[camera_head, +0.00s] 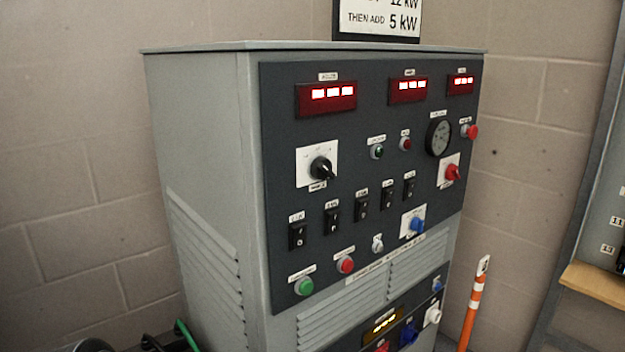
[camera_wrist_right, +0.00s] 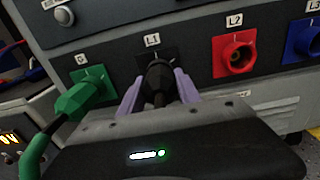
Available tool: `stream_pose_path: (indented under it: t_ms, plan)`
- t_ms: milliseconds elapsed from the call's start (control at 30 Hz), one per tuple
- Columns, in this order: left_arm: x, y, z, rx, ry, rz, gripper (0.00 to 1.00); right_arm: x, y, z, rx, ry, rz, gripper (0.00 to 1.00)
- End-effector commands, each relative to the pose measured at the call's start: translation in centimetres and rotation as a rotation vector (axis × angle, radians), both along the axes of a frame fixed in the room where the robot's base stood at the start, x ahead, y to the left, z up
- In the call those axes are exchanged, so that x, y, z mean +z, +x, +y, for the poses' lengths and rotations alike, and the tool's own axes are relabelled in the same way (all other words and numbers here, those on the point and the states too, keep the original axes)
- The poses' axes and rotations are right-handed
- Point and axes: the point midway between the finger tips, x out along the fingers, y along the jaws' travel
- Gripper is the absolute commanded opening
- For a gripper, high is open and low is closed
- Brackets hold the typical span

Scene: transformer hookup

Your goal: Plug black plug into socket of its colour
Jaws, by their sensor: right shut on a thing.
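In the right wrist view, my right gripper (camera_wrist_right: 159,78) is shut on the black plug (camera_wrist_right: 158,88), with a pale purple finger on each side. The plug points at the black socket (camera_wrist_right: 181,54) labelled L1, and its front end overlaps the socket in the picture. I cannot tell how deep it sits, because the plug hides the socket's opening. No gripper shows in the head view, and my left gripper is in neither view.
In the wrist view, a green plug (camera_wrist_right: 85,95) with a green cable sits at socket G on the left. The red L2 socket (camera_wrist_right: 234,54) is empty, and a blue L3 socket (camera_wrist_right: 306,38) is at right. The grey cabinet (camera_head: 200,150) fills the head view's middle. A striped orange post (camera_head: 473,305) stands right.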

Motion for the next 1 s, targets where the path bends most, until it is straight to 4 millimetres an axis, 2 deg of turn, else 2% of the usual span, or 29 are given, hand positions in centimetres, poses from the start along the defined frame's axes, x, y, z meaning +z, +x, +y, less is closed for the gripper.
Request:
stream_pose_path:
  t_ms: [33, 400, 667, 1000]
  plan:
    - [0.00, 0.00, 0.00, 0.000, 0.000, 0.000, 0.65, 0.00, -0.01, 0.00, 0.000, 0.000, 0.000, 0.28]
    - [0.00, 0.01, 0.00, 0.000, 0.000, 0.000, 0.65, -0.01, -0.03, 0.00, 0.000, 0.000, 0.000, 0.00]
    - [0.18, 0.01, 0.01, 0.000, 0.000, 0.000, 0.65, 0.12, -0.02, 0.05, 0.002, 0.043, 0.036, 0.00]
    - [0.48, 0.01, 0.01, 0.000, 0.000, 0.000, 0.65, -0.01, -0.04, 0.07, 0.002, 0.435, 0.362, 0.00]
